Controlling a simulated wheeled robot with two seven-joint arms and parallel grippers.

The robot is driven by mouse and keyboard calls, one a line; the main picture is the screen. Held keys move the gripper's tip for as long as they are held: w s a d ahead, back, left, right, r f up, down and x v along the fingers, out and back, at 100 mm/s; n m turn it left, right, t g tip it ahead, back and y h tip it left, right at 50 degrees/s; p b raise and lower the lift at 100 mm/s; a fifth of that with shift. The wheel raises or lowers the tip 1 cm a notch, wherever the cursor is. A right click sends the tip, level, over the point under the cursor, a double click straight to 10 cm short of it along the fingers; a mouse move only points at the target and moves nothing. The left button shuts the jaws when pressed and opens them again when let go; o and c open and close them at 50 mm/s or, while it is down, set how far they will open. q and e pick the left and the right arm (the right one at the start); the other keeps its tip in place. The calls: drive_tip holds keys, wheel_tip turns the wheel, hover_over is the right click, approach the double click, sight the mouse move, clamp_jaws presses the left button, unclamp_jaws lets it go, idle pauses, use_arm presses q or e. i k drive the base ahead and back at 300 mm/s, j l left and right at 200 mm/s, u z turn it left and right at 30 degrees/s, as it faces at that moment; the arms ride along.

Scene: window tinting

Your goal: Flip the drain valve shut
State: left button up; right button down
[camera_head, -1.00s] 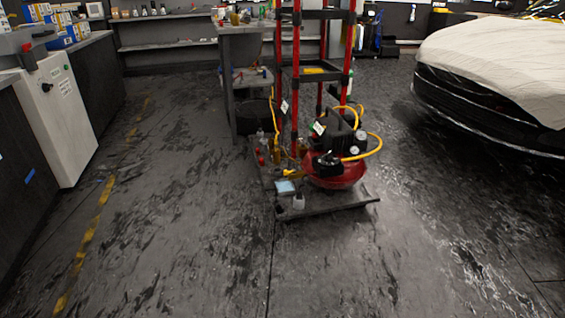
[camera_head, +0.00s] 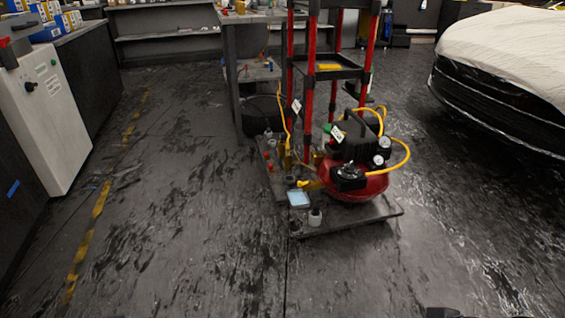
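A red air compressor (camera_head: 352,187) with a black top, gauges and a yellow hose stands on the low grey base of a cart, ahead and a little right of centre. A small yellow part (camera_head: 309,185) shows low at its left side; it may be the drain valve, but it is too small to tell its position. A dark sliver at the bottom edge, right of centre, may be the tip of my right gripper (camera_head: 443,313); its fingers cannot be made out. It is well apart from the compressor. My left gripper is not in view.
The cart's base (camera_head: 345,222) also bears a light blue-topped box (camera_head: 298,198) and small bottles. Red posts (camera_head: 309,90) rise behind the compressor. A workbench (camera_head: 228,75) stands behind left, a covered car (camera_head: 500,90) at right. The floor in front is clear.

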sight(299, 184)
drive_tip(key=i+j+u, duration=0.1)
drive_tip(key=i+j, duration=0.15)
drive_tip(key=i, duration=0.55)
drive_tip(key=i+j, duration=0.2)
drive_tip(key=i, duration=0.55)
drive_tip(key=i+j+u, duration=0.15)
drive_tip(key=i, duration=0.65)
